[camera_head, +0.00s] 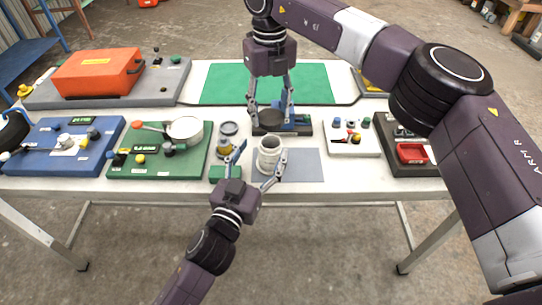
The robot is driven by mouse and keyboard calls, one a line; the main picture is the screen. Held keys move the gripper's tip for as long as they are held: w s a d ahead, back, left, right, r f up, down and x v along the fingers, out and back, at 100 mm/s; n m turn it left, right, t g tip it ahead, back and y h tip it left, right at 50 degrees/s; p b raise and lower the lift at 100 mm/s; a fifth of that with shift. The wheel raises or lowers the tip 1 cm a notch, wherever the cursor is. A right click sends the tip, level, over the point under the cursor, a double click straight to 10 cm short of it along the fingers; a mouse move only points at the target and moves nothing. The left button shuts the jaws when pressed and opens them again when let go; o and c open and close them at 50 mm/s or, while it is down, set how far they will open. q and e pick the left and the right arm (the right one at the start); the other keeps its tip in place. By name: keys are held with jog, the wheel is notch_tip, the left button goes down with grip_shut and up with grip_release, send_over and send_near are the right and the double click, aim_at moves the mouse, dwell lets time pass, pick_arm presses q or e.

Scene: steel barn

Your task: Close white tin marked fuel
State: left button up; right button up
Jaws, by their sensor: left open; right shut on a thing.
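The white tin (269,158) stands upright on a blue-grey mat (305,166) near the table's front edge. Its marking is too small to read. My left gripper (258,165) is open, its fingers spread at the tin's front, one left of it and one by its right side. My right gripper (270,112) reaches down from above, just behind the tin, and is shut on a dark round piece (270,118), which looks like a lid. A dark board behind partly blends with this piece, so its edges are hard to make out.
A jar (228,131) stands left of the tin, with a small green block (224,173) in front. A green board with a pan (186,130) is further left. A green mat (215,84) lies behind.

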pick_arm(q)
send_near(274, 146)
jog(key=shift+w+r, duration=0.1)
jog(key=shift+r, duration=0.25)
pick_arm(e)
jog(key=shift+s+r, duration=0.1)
pick_arm(q)
jog(key=x, duration=0.4)
jog(key=f+x, duration=0.1)
jog(key=x, duration=0.1)
jog(key=shift+w+d, duration=0.15)
jog(key=shift+w, duration=0.1)
jog(key=shift+w+d+r, duration=0.1)
jog(key=shift+w+d, duration=0.15)
jog(key=shift+w, duration=0.25)
jog(key=c, duration=1.8)
pick_arm(e)
jog(key=shift+f, duration=2.5)
